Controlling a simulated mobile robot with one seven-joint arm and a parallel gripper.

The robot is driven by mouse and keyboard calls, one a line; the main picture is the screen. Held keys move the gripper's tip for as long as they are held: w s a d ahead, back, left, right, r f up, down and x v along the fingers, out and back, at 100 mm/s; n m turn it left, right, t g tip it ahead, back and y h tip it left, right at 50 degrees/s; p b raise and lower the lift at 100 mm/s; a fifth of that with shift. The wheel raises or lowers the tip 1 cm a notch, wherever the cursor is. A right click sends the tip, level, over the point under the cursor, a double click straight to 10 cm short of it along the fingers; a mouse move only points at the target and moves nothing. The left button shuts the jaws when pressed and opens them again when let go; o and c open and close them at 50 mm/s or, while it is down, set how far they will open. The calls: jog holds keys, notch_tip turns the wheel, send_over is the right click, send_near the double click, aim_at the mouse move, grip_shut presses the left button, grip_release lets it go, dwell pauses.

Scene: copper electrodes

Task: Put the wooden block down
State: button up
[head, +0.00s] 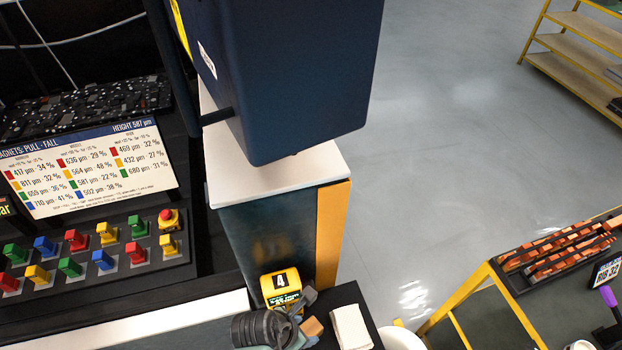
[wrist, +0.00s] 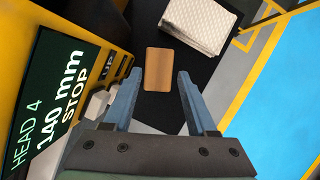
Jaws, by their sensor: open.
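The wooden block (wrist: 159,66) is a small light-brown piece in the wrist view, seen against a black surface. It also shows in the head view (head: 312,327) at the bottom centre, beside the black shelf's folded white cloth. My gripper (wrist: 160,80) is open, with one blue-grey finger on each side of the block's near part. Dark gaps show between the block and both fingers. The block seems to lie on the black shelf (head: 352,295), though its contact with the surface is hard to see.
The folded white cloth (wrist: 200,22) lies close beyond the block. A yellow housing marked 4 (head: 281,286), with a dark display reading HEAD 4, 140 mm, STOP (wrist: 50,100), stands close at the left. A dark blue cabinet (head: 290,80) rises behind. A rack with copper-coloured bars (head: 558,250) is at the right.

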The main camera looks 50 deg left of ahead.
aim_at(310, 328)
jog(key=shift+p+x, duration=0.4)
jog(key=shift+x, duration=2.2)
jog(key=shift+w+a, duration=0.1)
jog(key=shift+w, duration=0.05)
grip_shut()
